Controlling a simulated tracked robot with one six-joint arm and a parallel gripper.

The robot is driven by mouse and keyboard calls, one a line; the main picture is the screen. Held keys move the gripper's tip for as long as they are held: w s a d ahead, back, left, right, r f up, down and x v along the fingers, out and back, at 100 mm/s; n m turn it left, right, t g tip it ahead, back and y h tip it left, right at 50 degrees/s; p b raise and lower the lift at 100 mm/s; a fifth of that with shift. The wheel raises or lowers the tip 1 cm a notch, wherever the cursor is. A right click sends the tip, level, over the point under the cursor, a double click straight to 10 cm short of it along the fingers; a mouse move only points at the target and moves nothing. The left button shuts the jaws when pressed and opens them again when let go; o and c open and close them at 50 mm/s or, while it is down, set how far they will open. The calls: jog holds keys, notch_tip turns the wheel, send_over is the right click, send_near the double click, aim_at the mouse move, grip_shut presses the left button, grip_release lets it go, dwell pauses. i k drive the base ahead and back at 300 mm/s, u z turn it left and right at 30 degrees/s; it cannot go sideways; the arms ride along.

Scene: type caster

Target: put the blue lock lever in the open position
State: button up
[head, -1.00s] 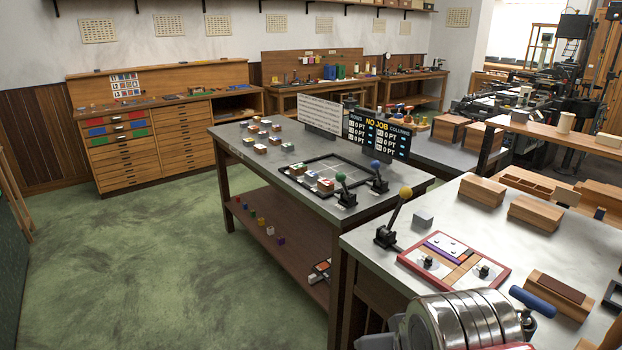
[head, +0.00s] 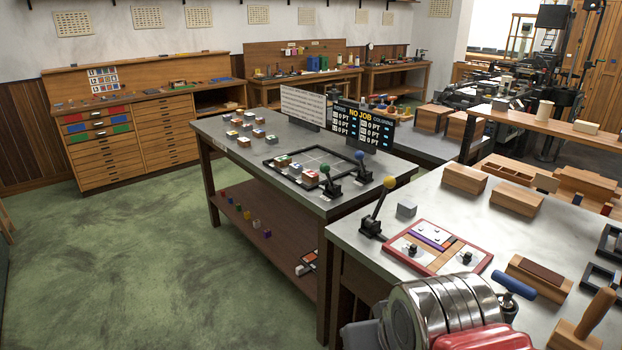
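A yellow-knobbed lever (head: 382,196) stands on the nearer right table, tilted to the right. My own silver and red part shows at the bottom of the head view. The fingers of my gripper are not in view.
The black frame (head: 270,160) holds several small blocks, with a NO JOB board (head: 362,123) behind it. The near table (head: 445,200) carries a red tray (head: 476,266), a blue-handled roller (head: 514,285) and wooden blocks. Green floor (head: 140,260) is clear to the left.

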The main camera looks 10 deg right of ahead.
aim_at(359, 154)
jog(key=z, duration=0.05)
jog(key=k, duration=0.65)
jog(key=u, duration=0.5)
jog(key=i, duration=1.8)
jog(key=z, duration=0.1)
